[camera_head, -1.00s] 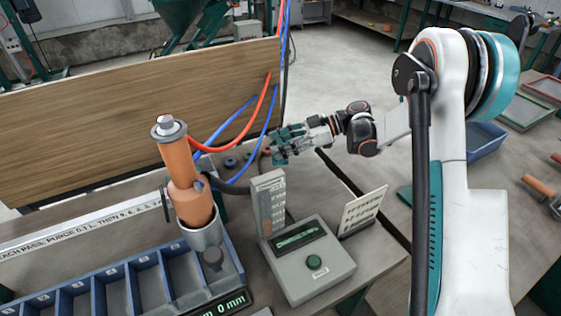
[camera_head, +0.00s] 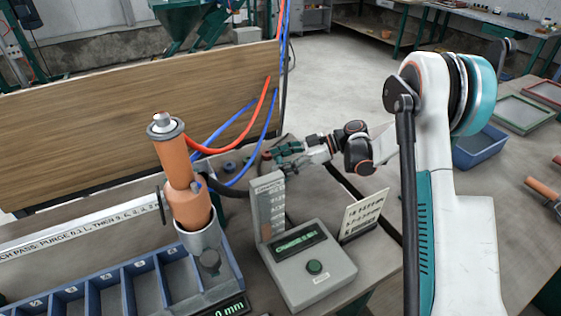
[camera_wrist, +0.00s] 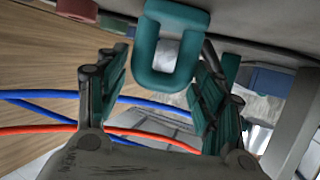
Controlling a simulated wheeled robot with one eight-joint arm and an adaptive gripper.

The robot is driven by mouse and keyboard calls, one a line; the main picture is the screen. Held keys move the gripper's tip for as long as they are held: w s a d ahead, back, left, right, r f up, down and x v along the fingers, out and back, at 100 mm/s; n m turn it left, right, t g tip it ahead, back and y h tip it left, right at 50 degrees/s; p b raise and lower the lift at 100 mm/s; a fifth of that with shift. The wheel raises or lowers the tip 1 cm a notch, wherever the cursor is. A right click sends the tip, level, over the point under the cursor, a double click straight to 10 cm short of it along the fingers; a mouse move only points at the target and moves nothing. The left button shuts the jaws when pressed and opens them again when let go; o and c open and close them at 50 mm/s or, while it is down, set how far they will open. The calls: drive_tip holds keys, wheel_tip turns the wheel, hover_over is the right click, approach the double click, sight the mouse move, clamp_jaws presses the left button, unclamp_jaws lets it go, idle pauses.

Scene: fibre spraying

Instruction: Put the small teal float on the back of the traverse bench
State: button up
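A teal U-shaped piece, which looks like the small teal float (camera_wrist: 166,68), lies between my fingers in the wrist view. A gap shows on its left side; its right side is close to the right finger. I cannot tell if it touches that finger. My gripper (camera_wrist: 165,85) is open around it, with dark green finger pads on both sides. In the head view my gripper (camera_head: 279,152) is low over the far part of the traverse bench (camera_head: 325,205), behind the upright grey panel (camera_head: 268,208). The float cannot be told apart from the green fingers there.
A grey box with a green button (camera_head: 314,267) and a white card (camera_head: 363,214) stand in front of my gripper. Red (camera_head: 240,130) and blue hoses hang beside the wooden board (camera_head: 130,120).

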idle(0.3)
drive_tip(key=shift+d+r, duration=0.1)
drive_tip(key=shift+r, duration=0.1)
drive_tip(key=p+v, duration=0.3)
drive_tip(key=v, duration=0.8)
drive_tip(key=shift+d, duration=0.4)
